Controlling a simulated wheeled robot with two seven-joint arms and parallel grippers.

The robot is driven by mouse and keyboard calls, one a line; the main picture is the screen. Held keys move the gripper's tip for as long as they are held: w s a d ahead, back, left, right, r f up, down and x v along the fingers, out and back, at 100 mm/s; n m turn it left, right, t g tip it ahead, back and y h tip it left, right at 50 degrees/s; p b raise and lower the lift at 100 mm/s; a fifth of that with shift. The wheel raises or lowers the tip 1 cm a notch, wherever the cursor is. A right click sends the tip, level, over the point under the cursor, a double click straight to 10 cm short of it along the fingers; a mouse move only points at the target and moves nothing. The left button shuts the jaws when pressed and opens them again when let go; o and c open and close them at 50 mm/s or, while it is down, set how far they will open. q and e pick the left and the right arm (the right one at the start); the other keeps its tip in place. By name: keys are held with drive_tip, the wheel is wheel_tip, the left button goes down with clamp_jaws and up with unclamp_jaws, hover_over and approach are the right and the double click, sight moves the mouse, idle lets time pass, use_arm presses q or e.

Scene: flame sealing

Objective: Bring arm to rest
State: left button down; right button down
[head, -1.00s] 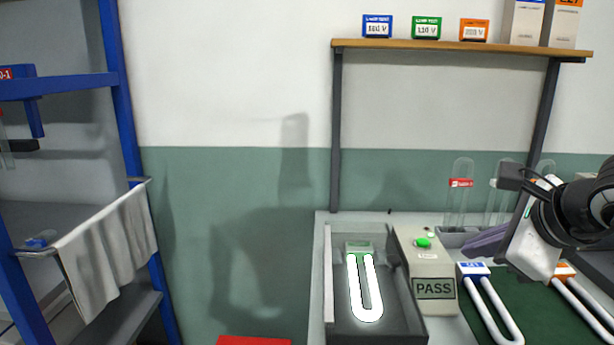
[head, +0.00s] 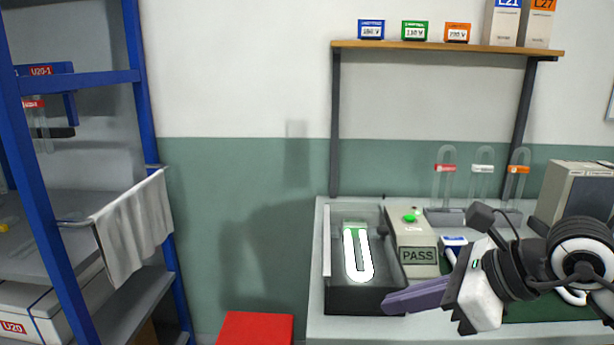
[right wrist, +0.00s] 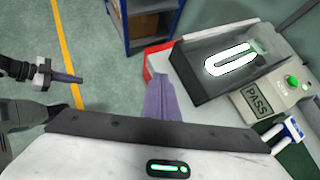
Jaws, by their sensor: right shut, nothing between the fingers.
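My right gripper (head: 394,303) is in the head view, low in front of the test box's front edge. Its purple fingers are shut with nothing between them. In the right wrist view its fingers (right wrist: 160,97) point toward the red surface and the dark test box.
The tester box (head: 410,240) has a green button and reads PASS. Clear tubes stand in a holder (head: 450,217) behind. A blue rack (head: 150,120) with a white cloth (head: 130,228) is at the left. A red surface (head: 255,328) is at the lower middle. Open floor (right wrist: 85,30) lies left.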

drive_tip(key=s+a+m+g+y, duration=0.1)
drive_tip(key=s+a+m+y, duration=0.1)
drive_tip(key=s+a+y, duration=0.3)
drive_tip(key=s+a+m+g+y, duration=0.1)
drive_tip(key=a+m+y, duration=0.15)
drive_tip(key=a, duration=0.35)
drive_tip(key=w+d+f+m+t+h, duration=0.1)
drive_tip(key=d+f+m+t+h, duration=0.65)
drive_tip(key=m, duration=0.85)
drive_tip(key=w+d+f+m+t+h, duration=0.2)
drive_tip(key=d+f+m+t, duration=0.25)
drive_tip(key=f+m, duration=0.9)
drive_tip(key=s+d+f+m+g+h, duration=0.1)
drive_tip(key=s+f+m+g+h, duration=0.2)
drive_tip(key=s+f, duration=1.5)
drive_tip(key=f+m+g, duration=0.1)
drive_tip(key=m+g, duration=0.3)
drive_tip(key=m, duration=0.4)
drive_tip(key=shift+d+g, duration=0.2)
drive_tip(key=shift+g, duration=0.1)
